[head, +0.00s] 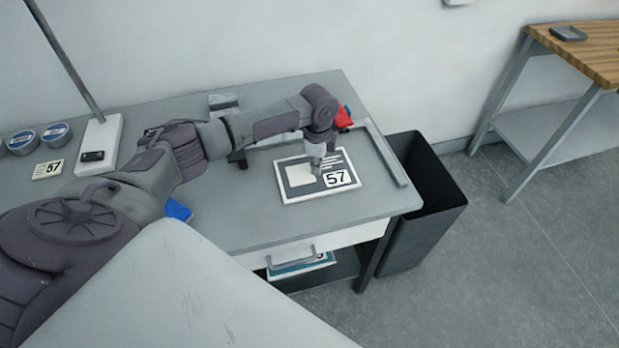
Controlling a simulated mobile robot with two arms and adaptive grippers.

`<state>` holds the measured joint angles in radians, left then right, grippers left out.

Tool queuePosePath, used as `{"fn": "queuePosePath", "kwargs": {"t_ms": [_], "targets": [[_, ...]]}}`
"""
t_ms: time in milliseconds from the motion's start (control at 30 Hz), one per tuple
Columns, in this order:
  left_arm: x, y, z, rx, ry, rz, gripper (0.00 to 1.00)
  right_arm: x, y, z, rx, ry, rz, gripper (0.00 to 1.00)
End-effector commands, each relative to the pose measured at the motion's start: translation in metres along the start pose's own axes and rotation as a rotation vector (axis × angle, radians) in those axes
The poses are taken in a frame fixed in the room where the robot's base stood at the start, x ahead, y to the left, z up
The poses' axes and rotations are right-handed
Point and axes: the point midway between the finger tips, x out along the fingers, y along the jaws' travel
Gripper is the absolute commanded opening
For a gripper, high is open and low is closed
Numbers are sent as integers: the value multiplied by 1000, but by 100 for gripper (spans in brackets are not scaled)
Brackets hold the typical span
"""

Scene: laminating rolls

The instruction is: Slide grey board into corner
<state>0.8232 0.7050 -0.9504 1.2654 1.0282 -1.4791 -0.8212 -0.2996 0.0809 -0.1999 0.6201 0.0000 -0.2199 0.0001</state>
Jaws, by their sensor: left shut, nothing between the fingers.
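The grey board (296,190) lies flat on the grey table. It has a white border, a pale patch and a white label with 57. A raised grey rail (388,153) runs along the table's right side, and another low strip (262,143) runs behind the board, partly hidden by my arm. Their meeting corner is mostly hidden behind my wrist. A gap of bare table shows between board and right rail. My left gripper (317,168) is shut and empty, pointing down over the board's upper middle; I cannot tell whether it touches. My right gripper is not in view.
A red object (343,118) sits behind my wrist. A blue item (178,210) lies near the table's front. Round tins (56,134) and a small 57 card (47,169) are at left. A black bin (425,215) stands right of the table.

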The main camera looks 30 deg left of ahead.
Motion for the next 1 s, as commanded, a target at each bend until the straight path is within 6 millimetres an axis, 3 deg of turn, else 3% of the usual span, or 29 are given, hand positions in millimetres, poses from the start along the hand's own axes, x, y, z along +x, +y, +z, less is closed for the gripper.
{"fn": "queuePosePath", "kwargs": {"t_ms": [1000], "targets": [[2,-28,-15,0,-1,1,0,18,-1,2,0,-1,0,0]]}}
